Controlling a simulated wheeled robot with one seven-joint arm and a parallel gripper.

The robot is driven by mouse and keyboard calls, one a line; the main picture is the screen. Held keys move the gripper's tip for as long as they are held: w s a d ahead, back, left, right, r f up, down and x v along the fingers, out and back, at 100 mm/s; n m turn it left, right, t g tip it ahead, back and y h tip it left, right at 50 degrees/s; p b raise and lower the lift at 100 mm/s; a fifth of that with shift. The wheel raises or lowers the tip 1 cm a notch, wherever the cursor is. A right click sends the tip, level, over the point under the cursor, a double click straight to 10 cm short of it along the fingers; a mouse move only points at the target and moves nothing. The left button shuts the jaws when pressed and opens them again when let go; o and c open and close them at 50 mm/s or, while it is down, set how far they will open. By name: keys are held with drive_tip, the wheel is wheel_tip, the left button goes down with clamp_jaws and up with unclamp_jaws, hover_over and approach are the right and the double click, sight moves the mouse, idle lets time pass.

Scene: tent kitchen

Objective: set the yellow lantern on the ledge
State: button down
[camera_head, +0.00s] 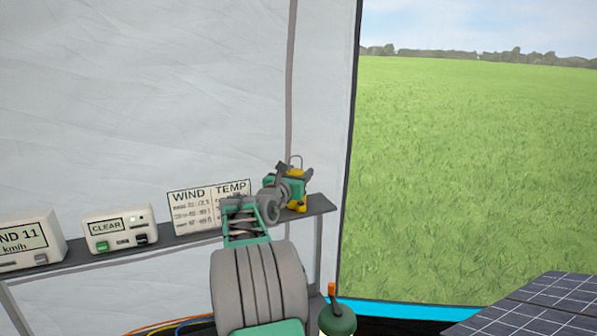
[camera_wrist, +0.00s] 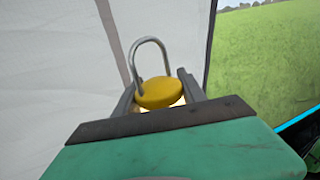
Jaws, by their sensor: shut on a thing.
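The yellow lantern (camera_head: 301,204) is at the right end of the grey ledge (camera_head: 322,207), upright, with its wire handle on top. My gripper (camera_head: 296,173) is shut on it, with dark fingers on either side of its upper part. In the wrist view the lantern's round yellow top (camera_wrist: 160,93) and handle show between the two fingers of my gripper (camera_wrist: 158,88). My gripper hides much of its body. Its base looks level with the ledge top, but I cannot tell whether it touches.
A paper chart marked WIND and TEMP (camera_head: 190,206), a white CLEAR box (camera_head: 119,231) and a wind meter (camera_head: 30,240) line the ledge to the left. The tent wall (camera_head: 150,100) rises behind. Solar panels (camera_head: 545,308) lie at the lower right.

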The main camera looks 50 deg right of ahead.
drive_tip(key=shift+a+r, duration=0.1)
drive_tip(key=c, duration=0.7)
unclamp_jaws()
drive_tip(key=shift+f, duration=0.2)
drive_tip(key=shift+o, duration=0.2)
drive_tip(key=shift+r, duration=0.2)
drive_tip(key=b+v, duration=0.3)
drive_tip(key=v, duration=0.9)
drive_tip(key=shift+s+f, duration=0.1)
drive_tip(key=shift+f, duration=0.05)
